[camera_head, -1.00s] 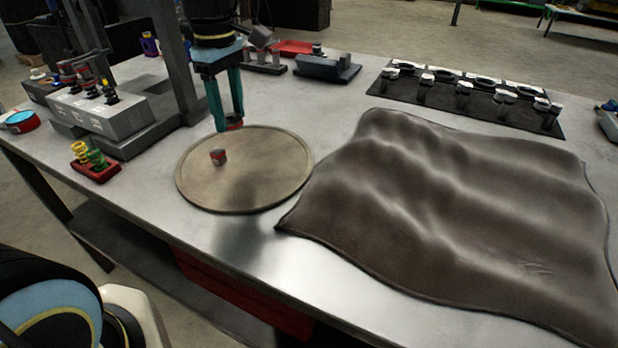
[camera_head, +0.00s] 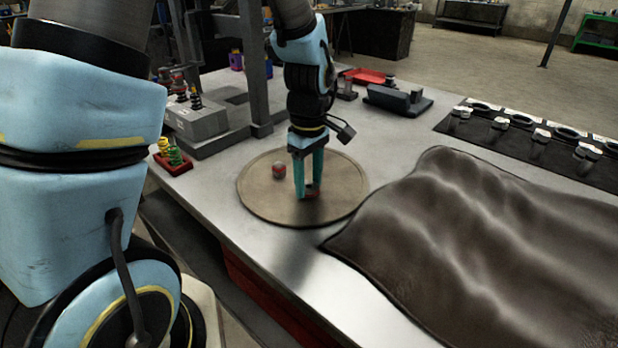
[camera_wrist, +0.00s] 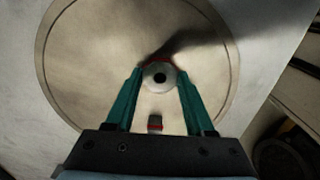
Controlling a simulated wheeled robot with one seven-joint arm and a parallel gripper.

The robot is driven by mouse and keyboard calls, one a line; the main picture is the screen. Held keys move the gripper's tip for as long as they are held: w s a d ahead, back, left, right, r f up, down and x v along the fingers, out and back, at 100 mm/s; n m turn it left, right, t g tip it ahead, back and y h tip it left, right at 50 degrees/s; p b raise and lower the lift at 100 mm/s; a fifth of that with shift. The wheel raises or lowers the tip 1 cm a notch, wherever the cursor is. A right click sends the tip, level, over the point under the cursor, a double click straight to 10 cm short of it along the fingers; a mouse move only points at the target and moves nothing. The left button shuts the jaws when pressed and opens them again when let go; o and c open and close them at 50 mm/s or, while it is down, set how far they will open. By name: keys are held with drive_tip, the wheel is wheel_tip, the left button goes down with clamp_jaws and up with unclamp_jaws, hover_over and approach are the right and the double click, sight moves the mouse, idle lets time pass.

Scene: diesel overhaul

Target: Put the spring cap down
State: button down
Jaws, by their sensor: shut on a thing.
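My gripper (camera_head: 309,192) is shut on the spring cap (camera_wrist: 159,77), a small round silvery piece with a dark centre hole and a red edge. The cap sits between the teal fingertips; in the head view only a bit of red (camera_head: 313,188) shows there. I cannot tell whether the cap touches the board. A second small red and grey cylinder (camera_head: 279,172) stands on the board, left of the fingers; it also shows in the wrist view (camera_wrist: 155,124).
A dark wrinkled cloth (camera_head: 480,240) covers the table right of the board. A red tray with yellow and green springs (camera_head: 172,157) and a grey block (camera_head: 205,127) stand at the left. A black mat with several pistons (camera_head: 540,140) lies at the back right.

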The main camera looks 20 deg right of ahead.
drive_tip(key=shift+f, duration=0.2)
drive_tip(key=shift+c, duration=1.3)
unclamp_jaws()
drive_tip(key=shift+r, duration=0.1)
wheel_tip(320, 180, up, 12)
drive_tip(key=b, duration=0.1)
drive_tip(key=a+f+m, duration=0.3)
drive_tip(key=a, duration=0.9)
drive_tip(key=w+a+f+m+t, duration=0.1)
drive_tip(key=a+f+m, duration=0.2)
drive_tip(key=a, duration=1)
drive_tip(key=shift+w+a+f+m+t, duration=0.2)
drive_tip(key=shift+a+f+m+t, duration=0.1)
drive_tip(key=shift+m, duration=0.2)
